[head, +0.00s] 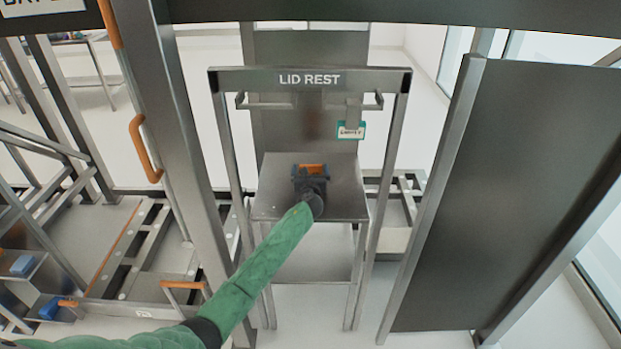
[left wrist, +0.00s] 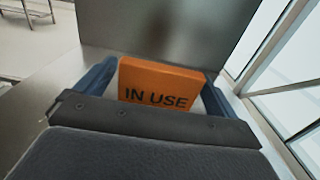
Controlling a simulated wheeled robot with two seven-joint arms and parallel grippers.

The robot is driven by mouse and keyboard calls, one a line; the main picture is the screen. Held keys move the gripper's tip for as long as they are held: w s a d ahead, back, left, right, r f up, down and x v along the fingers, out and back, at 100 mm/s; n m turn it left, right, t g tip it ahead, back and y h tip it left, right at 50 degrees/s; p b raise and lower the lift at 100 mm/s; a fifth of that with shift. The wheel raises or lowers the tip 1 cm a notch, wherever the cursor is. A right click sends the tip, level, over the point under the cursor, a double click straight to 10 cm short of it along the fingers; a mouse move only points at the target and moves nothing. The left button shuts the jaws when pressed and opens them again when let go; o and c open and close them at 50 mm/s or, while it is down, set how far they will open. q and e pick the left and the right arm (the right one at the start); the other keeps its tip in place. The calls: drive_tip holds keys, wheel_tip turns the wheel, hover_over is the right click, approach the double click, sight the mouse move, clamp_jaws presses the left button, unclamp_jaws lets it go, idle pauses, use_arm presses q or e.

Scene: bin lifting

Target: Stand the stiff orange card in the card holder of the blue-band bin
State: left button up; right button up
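The stiff orange card (left wrist: 158,85) faces the left wrist camera and reads "IN USE". My left gripper (head: 311,170) is over the grey metal stand in the head view. Its blue fingers touch the card's two side edges in the left wrist view (left wrist: 162,75), so it looks shut on the card. In the head view the card (head: 313,168) shows as a small orange strip between the fingers. I cannot tell whether the card touches the stand top. I cannot make out a blue-band bin or its card holder. My right gripper is not in view.
The grey stand (head: 276,207) is below a metal frame marked "LID REST" (head: 310,79). A green-edged tag (head: 351,131) hangs at the frame's right. A dark panel (head: 485,190) stands right; a post with an orange handle (head: 143,150) stands left.

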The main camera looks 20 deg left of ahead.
use_arm(q)
drive_tip(key=c, duration=0.9)
drive_tip(key=shift+r, duration=0.1)
